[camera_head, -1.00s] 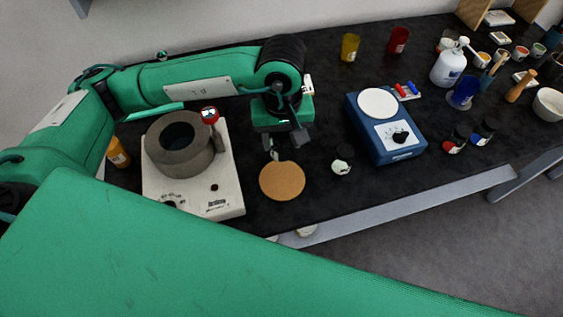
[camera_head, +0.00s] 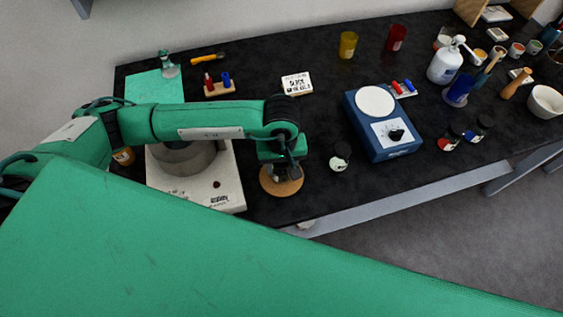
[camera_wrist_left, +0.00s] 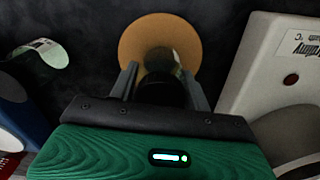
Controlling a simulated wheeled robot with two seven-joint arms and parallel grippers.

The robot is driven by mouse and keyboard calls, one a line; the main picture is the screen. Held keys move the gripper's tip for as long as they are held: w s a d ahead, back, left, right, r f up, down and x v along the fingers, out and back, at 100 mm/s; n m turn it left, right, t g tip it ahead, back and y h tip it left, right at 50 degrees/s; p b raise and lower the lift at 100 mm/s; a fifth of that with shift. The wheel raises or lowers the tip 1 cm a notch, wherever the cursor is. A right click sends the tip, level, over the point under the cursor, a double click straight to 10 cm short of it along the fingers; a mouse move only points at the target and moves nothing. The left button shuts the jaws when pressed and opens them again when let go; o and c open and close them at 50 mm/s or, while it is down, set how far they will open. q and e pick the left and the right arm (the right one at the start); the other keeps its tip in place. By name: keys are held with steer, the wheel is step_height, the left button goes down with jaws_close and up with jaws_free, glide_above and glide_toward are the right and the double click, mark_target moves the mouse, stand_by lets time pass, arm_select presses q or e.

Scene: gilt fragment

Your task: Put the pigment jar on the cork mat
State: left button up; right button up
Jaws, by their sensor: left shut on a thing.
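My left gripper (camera_head: 284,175) is over the cork mat (camera_head: 268,188), a round tan disc near the table's front edge. It is shut on a jar with a black lid, taken as the pigment jar (camera_wrist_left: 161,92). In the left wrist view, the jar is between the two fingers (camera_wrist_left: 160,80), lid toward the camera, in front of the mat (camera_wrist_left: 135,40). Its lower part shows dimly against the cork. I cannot tell whether its base touches the mat. In the head view the gripper hides most of the jar. My right gripper is not in view.
A white hotplate (camera_head: 228,190) with a grey round vessel (camera_head: 185,160) stands just left of the mat. Another black-lidded jar (camera_head: 340,160) stands to its right, then a blue device (camera_head: 384,135). The table's front edge is close below the mat.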

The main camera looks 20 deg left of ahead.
arm_select(q)
steer(key=shift+f, duration=0.15)
steer(key=o, duration=1.1)
steer(key=shift+r, duration=0.2)
step_height(320, 180, up, 11)
steer(key=b, duration=0.3)
steer(key=shift+f+b, duration=0.1)
steer(key=shift+b, duration=0.3)
steer(key=shift+r, duration=0.6)
